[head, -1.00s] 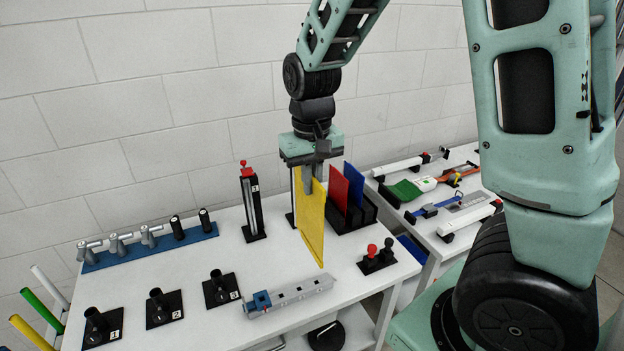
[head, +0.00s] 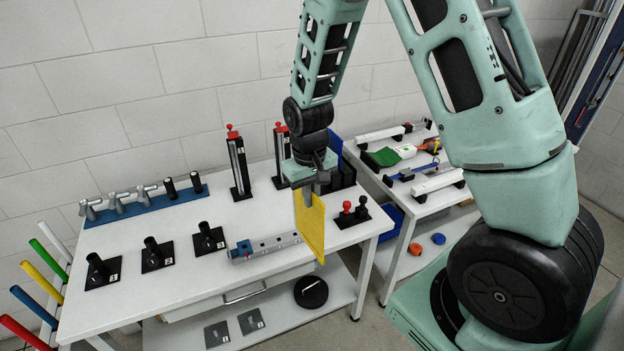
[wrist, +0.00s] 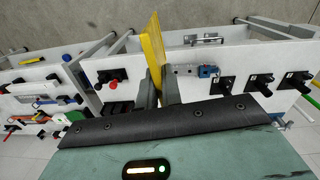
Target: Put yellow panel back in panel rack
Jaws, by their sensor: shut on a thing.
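The yellow panel (head: 311,228) hangs upright below my gripper (head: 309,190), which is shut on its upper edge. The panel is in the air in front of the table's front right part. In the wrist view the yellow panel (wrist: 154,55) stands edge-on between the fingers of my gripper (wrist: 157,90). The black panel rack (head: 347,174) is at the table's back right, behind my gripper and mostly hidden by it. A blue panel (head: 336,146) shows in the rack. The red panel is hidden in the head view now.
Two red-topped upright clamps (head: 238,163) stand left of the rack. A stand with red and black knobs (head: 352,213) is right of the panel. A grey bar with a blue block (head: 262,247) lies left of it. A second table (head: 400,205) stands at the right.

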